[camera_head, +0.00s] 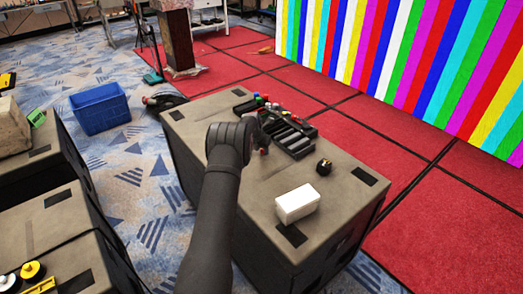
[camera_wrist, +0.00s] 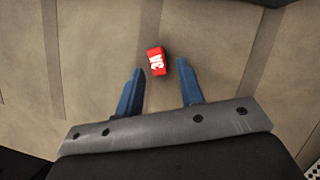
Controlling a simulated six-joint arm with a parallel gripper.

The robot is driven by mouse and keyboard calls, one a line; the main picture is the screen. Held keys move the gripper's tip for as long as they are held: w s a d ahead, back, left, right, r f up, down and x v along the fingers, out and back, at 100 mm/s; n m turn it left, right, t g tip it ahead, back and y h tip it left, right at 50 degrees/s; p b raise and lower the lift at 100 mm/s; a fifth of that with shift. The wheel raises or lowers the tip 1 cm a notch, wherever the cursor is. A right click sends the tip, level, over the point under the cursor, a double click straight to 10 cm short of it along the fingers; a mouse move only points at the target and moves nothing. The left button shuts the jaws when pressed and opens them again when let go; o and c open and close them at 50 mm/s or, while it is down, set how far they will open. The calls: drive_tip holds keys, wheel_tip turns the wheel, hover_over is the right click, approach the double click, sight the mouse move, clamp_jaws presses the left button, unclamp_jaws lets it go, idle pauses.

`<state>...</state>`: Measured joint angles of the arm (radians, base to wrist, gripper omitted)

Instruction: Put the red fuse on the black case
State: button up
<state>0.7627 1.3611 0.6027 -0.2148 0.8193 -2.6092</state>
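The red fuse (camera_wrist: 156,62) is a small red block with a white "3A" marking. It lies on the tan top in the wrist view, in line between my fingertips, with a gap on each side. In the head view a small red spot (camera_head: 264,151) shows beside my gripper (camera_head: 258,140). My gripper (camera_wrist: 159,66) is open and empty, its two blue fingers pointing down at the top; their height above it is hard to tell. The large case (camera_head: 255,195) has a tan top and black sides. I cannot tell which thing is the black case.
A black slotted tray (camera_head: 302,153) with small coloured items stands behind my gripper. A small black round object (camera_head: 324,167) and a white box (camera_head: 297,203) stand to the right. A blue bin (camera_head: 100,108) is on the floor at left.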

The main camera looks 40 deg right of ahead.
drive_tip(key=v, duration=1)
drive_tip(key=shift+r, duration=0.25)
drive_tip(key=shift+o, duration=0.6)
drive_tip(key=shift+s+a+r, duration=0.1)
drive_tip(key=shift+a+r, duration=0.2)
drive_tip(key=shift+r, duration=0.2)
drive_tip(key=s+a+f+m+g+h, duration=0.2)
drive_tip(key=s+f+g+h, duration=0.15)
drive_tip(key=s+h, duration=0.4)
drive_tip(key=w+a+f+n+t, duration=0.2)
drive_tip(key=w+a+t, duration=0.1)
drive_tip(key=a+t, duration=0.5)
drive_tip(key=shift+g+h, duration=0.35)
drive_tip(key=shift+g, duration=0.2)
drive_tip(key=x, duration=1)
drive_tip(key=shift+w+d, duration=0.25)
drive_tip(key=shift+w, duration=0.2)
drive_tip(key=shift+x, duration=3)
drive_tip(key=shift+s+d, duration=0.1)
drive_tip(key=shift+s, duration=0.05)
